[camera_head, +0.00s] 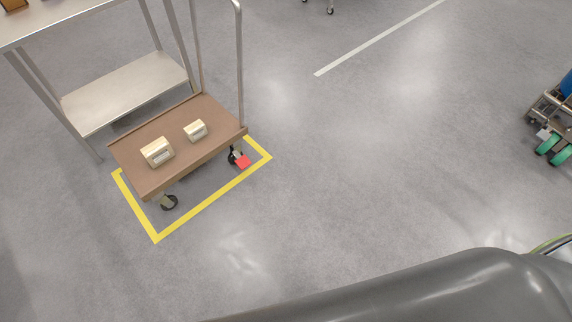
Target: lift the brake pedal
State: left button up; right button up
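The red brake pedal (243,162) is at the right rear caster of a brown platform cart (190,158), low near the floor. The cart stands inside a yellow floor outline and has a tall metal push handle (239,60). Two small beige boxes lie on its deck, a larger one (157,152) and a smaller one (196,130). Neither of my grippers is in view. A large grey rounded part of my own body fills the lower right. Whether the pedal is pressed down or raised is too small to tell.
A metal table with a lower shelf (128,92) stands directly behind the cart at the left. Another wheeled cart with green wheels (549,143) is at the right edge. A white line (380,38) crosses the floor. The floor right of the pedal is clear.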

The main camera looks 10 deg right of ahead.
aim_at(243, 162)
jog(key=i+j+z, duration=0.25)
jog(key=i+j, duration=0.25)
jog(key=i+j+z, duration=0.25)
jog(key=i+j, duration=0.35)
